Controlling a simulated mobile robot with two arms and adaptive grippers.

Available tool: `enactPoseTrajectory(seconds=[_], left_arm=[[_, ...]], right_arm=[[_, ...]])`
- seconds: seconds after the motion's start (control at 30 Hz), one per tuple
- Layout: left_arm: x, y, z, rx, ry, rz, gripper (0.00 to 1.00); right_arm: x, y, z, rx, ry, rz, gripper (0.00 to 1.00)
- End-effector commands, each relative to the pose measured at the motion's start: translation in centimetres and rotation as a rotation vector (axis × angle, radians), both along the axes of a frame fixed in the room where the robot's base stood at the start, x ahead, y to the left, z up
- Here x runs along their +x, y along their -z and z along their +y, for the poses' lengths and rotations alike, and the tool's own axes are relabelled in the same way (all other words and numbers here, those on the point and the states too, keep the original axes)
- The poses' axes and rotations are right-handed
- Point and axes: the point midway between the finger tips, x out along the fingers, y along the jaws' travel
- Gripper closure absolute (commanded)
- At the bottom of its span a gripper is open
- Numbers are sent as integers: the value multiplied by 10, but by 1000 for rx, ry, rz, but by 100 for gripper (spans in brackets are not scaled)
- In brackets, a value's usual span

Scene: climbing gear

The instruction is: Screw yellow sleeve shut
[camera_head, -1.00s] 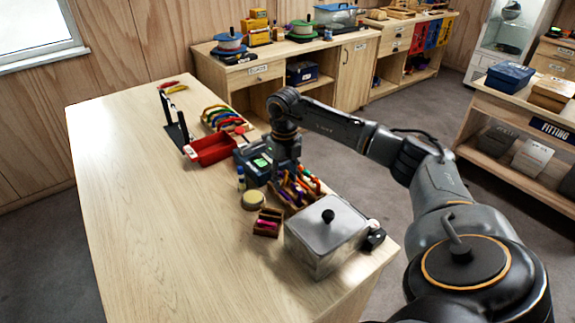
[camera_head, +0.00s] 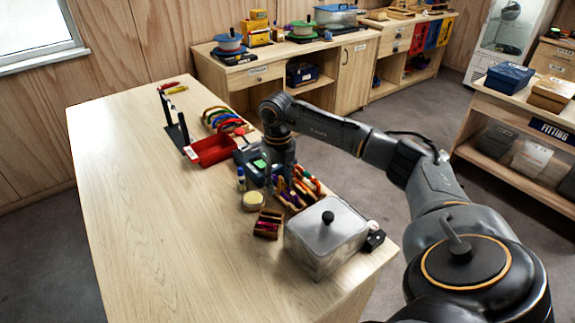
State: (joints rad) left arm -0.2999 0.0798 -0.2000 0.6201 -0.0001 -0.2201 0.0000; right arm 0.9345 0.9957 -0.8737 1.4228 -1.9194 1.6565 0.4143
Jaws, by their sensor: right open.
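A wooden rack (camera_head: 294,203) near the right edge of the table holds several upright coloured pieces of gear, purple, orange, red and green. A yellowish piece (camera_head: 298,171) shows among them, but I cannot tell whether it is the yellow sleeve. My right gripper (camera_head: 279,180) points down at the rack's left end, between it and a dark blue device. It is open; its fingertips are small and partly hidden among the gear. I cannot tell whether it touches anything. My left gripper is out of view.
A dark blue device with a green screen (camera_head: 259,163), a round tin (camera_head: 253,201), a small brown rack (camera_head: 268,224) and a lidded metal box (camera_head: 325,238) stand close by. A red tray (camera_head: 212,150) lies beyond. The table's left side is clear.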

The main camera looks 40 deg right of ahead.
Motion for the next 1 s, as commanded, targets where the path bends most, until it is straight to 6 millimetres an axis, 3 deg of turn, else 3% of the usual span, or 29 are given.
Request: enactPoseTrajectory(seconds=[1.0], left_arm=[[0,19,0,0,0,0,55]], right_arm=[[0,29,1,2,-2,0,58]])
